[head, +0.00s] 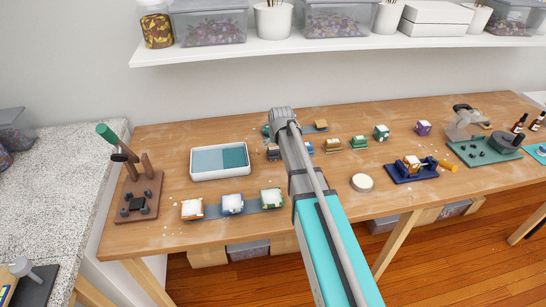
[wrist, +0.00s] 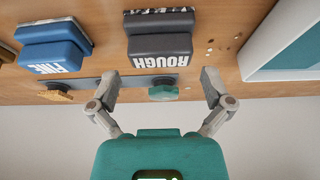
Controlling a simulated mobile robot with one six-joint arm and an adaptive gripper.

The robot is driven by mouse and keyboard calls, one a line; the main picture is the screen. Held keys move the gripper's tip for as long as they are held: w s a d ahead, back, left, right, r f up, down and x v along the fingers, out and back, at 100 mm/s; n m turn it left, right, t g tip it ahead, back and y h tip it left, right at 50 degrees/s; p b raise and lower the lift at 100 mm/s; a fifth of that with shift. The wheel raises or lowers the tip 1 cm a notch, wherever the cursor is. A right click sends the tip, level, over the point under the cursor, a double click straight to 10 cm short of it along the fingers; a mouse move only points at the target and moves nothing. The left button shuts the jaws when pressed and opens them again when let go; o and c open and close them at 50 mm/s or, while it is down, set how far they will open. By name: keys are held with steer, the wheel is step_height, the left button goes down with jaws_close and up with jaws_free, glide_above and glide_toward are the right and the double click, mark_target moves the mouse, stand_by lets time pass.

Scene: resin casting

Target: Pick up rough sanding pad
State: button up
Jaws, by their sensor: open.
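The rough sanding pad (wrist: 160,45) is a dark grey block marked ROUGH, with a speckled edge, lying on the wooden table in the wrist view. In the head view it shows partly as a grey block (head: 273,153) just left of my arm. My gripper (wrist: 160,86) is open and empty. Its two fingers stand apart on either side of the pad's near end, short of it and not touching it. In the head view my arm hides most of the gripper.
A blue pad (wrist: 57,47) marked FINE lies beside the rough pad. A green piece (wrist: 163,93) and an orange piece (wrist: 55,96) sit on a grey strip near the wall. A white tray (head: 220,177) lies left of the pads. A shelf (head: 300,45) overhangs the table's back.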

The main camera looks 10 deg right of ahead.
mark_target(276, 148)
steer(key=shift+b+x, duration=1.05)
steer(key=shift+x, duration=0.5)
steer(key=c, duration=0.9)
steer(key=shift+o, duration=0.2)
steer(key=shift+r, duration=0.15)
step_height(276, 148, up, 2)
steer(key=p, duration=0.2)
steer(key=shift+r+p, duration=0.25)
steer(key=shift+p, duration=0.1)
steer(key=s+d+r+p, duration=0.9)
steer(key=d+r+p, duration=0.1)
steer(key=shift+d, duration=0.25)
steer(key=shift+s+r, duration=0.15)
